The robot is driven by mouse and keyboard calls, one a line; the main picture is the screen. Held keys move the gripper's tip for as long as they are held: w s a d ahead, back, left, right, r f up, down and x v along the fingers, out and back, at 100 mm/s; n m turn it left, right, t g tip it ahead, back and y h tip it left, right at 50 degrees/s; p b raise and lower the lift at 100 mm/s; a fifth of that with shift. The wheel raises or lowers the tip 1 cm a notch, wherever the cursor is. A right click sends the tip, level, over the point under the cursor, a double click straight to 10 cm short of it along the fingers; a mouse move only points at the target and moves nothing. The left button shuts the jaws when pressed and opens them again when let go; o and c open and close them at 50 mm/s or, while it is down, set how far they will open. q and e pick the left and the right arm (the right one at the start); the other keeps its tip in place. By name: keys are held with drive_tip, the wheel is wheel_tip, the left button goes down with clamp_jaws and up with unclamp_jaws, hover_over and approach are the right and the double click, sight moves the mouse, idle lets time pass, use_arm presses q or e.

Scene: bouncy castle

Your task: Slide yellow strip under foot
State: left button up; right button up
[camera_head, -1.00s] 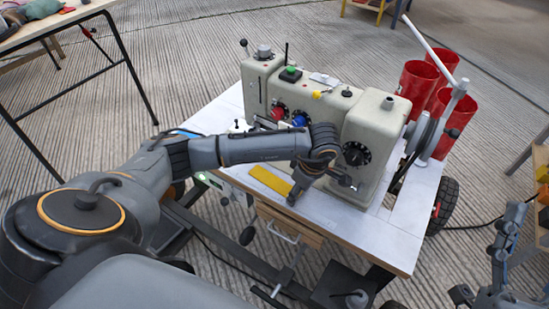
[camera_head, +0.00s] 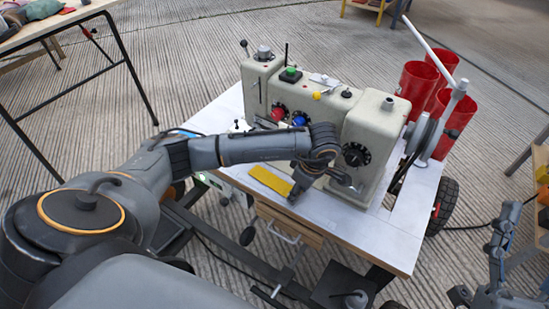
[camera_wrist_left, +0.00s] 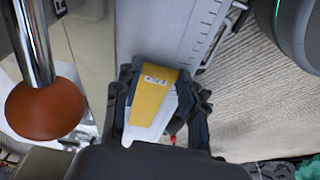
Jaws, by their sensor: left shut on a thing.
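The yellow strip (camera_head: 270,180) lies flat, at or just above the white table top of the sewing machine (camera_head: 320,110), in front of its body. My left gripper (camera_head: 293,196) is shut on the strip's right end. In the left wrist view the strip (camera_wrist_left: 152,98) shows between the two fingers, with a small printed label. The presser foot is not clearly visible; my left arm covers that part of the machine. My right gripper (camera_head: 485,270) is at the lower right, partly cut off, its fingers apart and empty, away from the machine.
The white table (camera_head: 385,235) has free room at its front right. A metal rod with an orange-brown knob (camera_wrist_left: 45,108) stands close beside the left gripper. Red cylinders (camera_head: 417,85) stand behind the machine. Another table (camera_head: 60,28) is at the upper left.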

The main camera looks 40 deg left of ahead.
use_arm(q)
drive_tip(key=shift+r+p, duration=0.6)
drive_tip(key=shift+r, duration=0.35)
use_arm(e)
wheel_tip(320, 180, down, 6)
drive_tip(key=w+g+h, duration=0.1)
drive_tip(key=w+g, duration=0.2)
drive_tip(key=shift+r+g, duration=0.25)
drive_tip(key=shift+g, duration=0.15)
use_arm(q)
drive_tip(key=shift+r, duration=0.2)
drive_tip(key=shift+r+p, duration=0.45)
drive_tip(key=shift+p, duration=0.05)
drive_tip(key=shift+r+p, duration=0.55)
drive_tip(key=shift+r, duration=0.15)
drive_tip(key=shift+r+p, duration=0.45)
drive_tip(key=shift+r, duration=0.2)
use_arm(e)
wheel_tip(320, 180, down, 12)
drive_tip(key=s+d+g+h, duration=0.1)
drive_tip(key=d+g+h, duration=0.1)
drive_tip(key=g, duration=0.5)
drive_tip(key=shift+g+h, duration=0.3)
